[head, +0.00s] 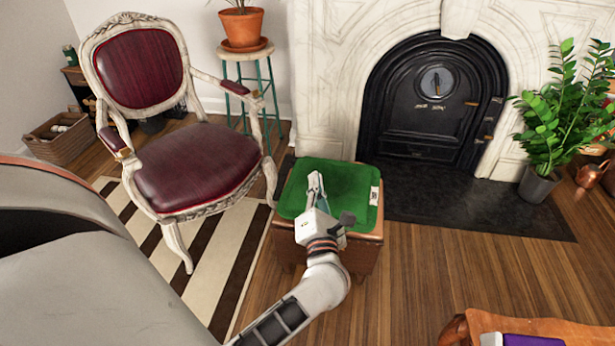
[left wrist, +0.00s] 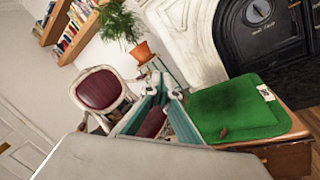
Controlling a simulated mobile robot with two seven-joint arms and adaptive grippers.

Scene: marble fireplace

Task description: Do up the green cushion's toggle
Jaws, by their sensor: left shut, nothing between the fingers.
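The green cushion (head: 345,182) lies flat on a brown wooden stool (head: 362,256) in front of the fireplace. In the left wrist view the cushion (left wrist: 225,105) shows a small brown piece (left wrist: 223,132) near its front edge, which looks like the toggle. I cannot tell whether a loop is around it, and I cannot make it out in the head view. A white tag (head: 374,196) sits at the cushion's right edge. My left gripper (head: 316,178) is shut and empty, over the cushion's left half in the head view. My right gripper is not in view.
A carved armchair (head: 200,165) with dark red upholstery stands left of the stool on a striped rug (head: 208,275). A plant stand (head: 248,55) is behind it. The black fireplace (head: 430,100) is behind the stool.

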